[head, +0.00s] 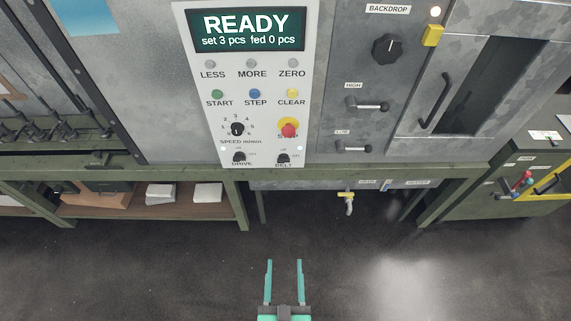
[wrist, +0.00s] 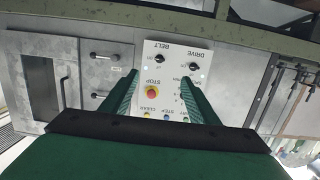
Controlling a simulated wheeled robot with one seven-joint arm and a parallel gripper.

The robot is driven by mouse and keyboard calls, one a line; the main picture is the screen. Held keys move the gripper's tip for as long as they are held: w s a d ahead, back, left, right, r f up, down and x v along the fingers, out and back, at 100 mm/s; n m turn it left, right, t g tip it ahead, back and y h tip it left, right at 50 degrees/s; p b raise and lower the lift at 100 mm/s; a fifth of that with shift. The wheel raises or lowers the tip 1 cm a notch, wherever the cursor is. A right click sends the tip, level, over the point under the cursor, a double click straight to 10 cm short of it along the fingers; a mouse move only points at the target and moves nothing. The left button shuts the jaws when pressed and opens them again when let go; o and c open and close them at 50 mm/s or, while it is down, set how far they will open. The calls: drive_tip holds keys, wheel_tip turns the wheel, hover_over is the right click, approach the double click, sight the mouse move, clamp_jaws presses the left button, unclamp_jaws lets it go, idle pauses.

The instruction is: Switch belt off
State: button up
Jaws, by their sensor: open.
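The belt switch (head: 283,158) is a small black knob at the bottom right of the white control panel (head: 248,50), under the red stop button. Its label sits below it. A small pale light shows above and to its right. The knob's exact setting is too small to read. In the wrist view the panel is upside down, and the belt switch (wrist: 159,58) shows between the fingertips, beyond them. My gripper (head: 284,262) is open and empty, in front of and below the panel, apart from it. It also shows in the wrist view (wrist: 159,75).
The drive switch (head: 239,157) is left of the belt switch. The red stop button (head: 289,129) is close above. Two lever handles (head: 369,105) are to the right. A green frame rail (head: 340,172) runs below the panel, with a small tap (head: 347,199) under it.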

drive_tip(key=w+f+t, duration=0.1)
drive_tip(key=w+f, duration=0.1)
drive_tip(key=w, duration=1.2)
approach(284, 162)
drive_tip(key=shift+t, duration=0.3)
drive_tip(key=w, duration=0.8)
drive_tip(key=shift+w+f, duration=0.3)
drive_tip(key=shift+w, duration=0.1)
drive_tip(key=c, duration=1)
